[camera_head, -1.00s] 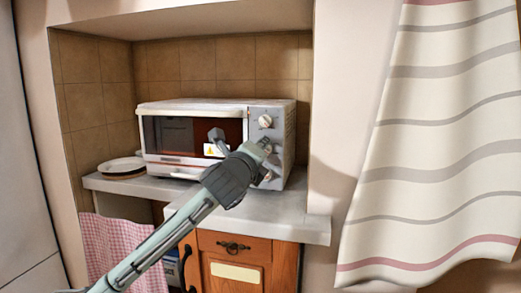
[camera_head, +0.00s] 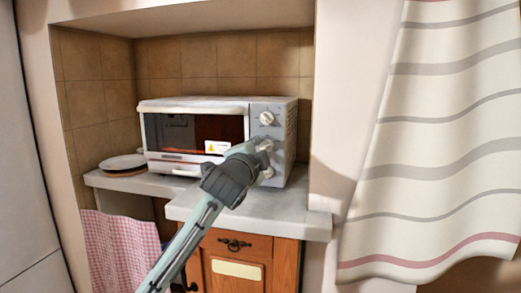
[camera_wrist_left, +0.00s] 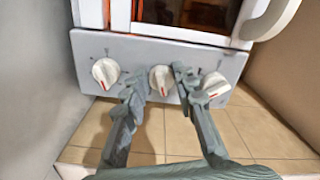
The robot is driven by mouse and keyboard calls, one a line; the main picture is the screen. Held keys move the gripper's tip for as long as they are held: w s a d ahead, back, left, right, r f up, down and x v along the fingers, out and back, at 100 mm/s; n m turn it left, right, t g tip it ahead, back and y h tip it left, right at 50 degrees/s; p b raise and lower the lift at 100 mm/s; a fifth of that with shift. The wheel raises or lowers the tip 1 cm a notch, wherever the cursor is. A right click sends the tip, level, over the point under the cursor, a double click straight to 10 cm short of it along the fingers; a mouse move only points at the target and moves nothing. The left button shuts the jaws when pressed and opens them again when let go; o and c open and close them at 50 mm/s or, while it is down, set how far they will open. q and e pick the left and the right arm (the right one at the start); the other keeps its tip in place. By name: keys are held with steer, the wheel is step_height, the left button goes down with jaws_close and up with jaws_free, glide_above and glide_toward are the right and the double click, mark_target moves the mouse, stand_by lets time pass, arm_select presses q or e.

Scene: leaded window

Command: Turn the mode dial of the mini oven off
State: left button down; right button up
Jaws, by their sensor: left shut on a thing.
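The mini oven (camera_head: 200,105) is white with a dark glass door and a grey control panel (camera_head: 285,118) on its right side. Three white dials with red marks show on the panel in the left wrist view: a left dial (camera_wrist_left: 105,72), a middle dial (camera_wrist_left: 161,79) and a right dial (camera_wrist_left: 216,85). My left gripper (camera_head: 264,147) is at the panel, and its fingers (camera_wrist_left: 160,78) are shut on the middle dial, one on each side. The dial's red mark points down in the wrist view. In the head view the gripper partly covers this dial. My right gripper is not in view.
The oven stands on a pale counter (camera_head: 245,207) in a tiled niche. Plates (camera_head: 122,163) lie left of it. A wooden cabinet (camera_head: 240,250) and a pink checked cloth (camera_head: 120,240) are below. A striped curtain (camera_head: 430,140) hangs at the right.

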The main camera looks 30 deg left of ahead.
arm_select(q)
steer(key=n, duration=0.6)
steer(key=shift+d+f, duration=0.2)
steer(key=shift+f, duration=0.05)
steer(key=n, duration=0.7)
steer(key=shift+w+d+f+n, duration=0.1)
steer(key=shift+d+n, duration=0.15)
steer(key=shift+n, duration=0.15)
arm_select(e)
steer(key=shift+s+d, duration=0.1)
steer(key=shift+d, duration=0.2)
